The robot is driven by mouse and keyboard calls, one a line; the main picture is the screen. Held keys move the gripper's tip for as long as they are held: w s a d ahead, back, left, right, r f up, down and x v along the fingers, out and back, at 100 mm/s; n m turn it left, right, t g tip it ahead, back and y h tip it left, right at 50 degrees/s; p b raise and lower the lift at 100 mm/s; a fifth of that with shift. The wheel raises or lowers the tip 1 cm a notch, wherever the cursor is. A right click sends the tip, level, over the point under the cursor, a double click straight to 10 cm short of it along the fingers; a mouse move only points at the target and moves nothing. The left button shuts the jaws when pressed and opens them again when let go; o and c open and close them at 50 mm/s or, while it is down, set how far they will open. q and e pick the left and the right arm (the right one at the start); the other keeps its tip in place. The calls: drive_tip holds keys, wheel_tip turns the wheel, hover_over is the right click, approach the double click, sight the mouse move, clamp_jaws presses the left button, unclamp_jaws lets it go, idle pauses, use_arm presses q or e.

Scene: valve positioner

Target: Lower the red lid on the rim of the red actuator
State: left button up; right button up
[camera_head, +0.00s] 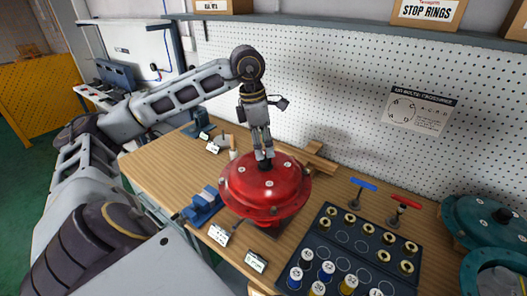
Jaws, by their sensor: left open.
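The red lid (243,176) forms the domed top of the red unit in the middle of the bench. The red actuator (262,213) is beneath it, and the lid appears to rest on its rim. I cannot tell whether a thin gap is left between them. A dark knob stands at the lid's centre. My left gripper (264,158) points down right above this knob, its fingers open close around or just over it. The fingertips partly hide the knob. My right gripper is not in view.
A dark tray (318,237) with brass rings and coloured pots lies to the right. A blue-handled tool (363,185) and a red-handled valve (404,202) stand behind it. A blue vise (203,206) is left of the actuator. Teal housings (483,222) occupy the far right.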

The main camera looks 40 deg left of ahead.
use_arm(q)
wheel_tip(320, 180, up, 6)
drive_tip(key=shift+s+a, duration=0.3)
idle(0.3)
drive_tip(key=shift+r, duration=0.1)
idle(0.9)
wheel_tip(320, 180, up, 9)
drive_tip(key=p, duration=0.9)
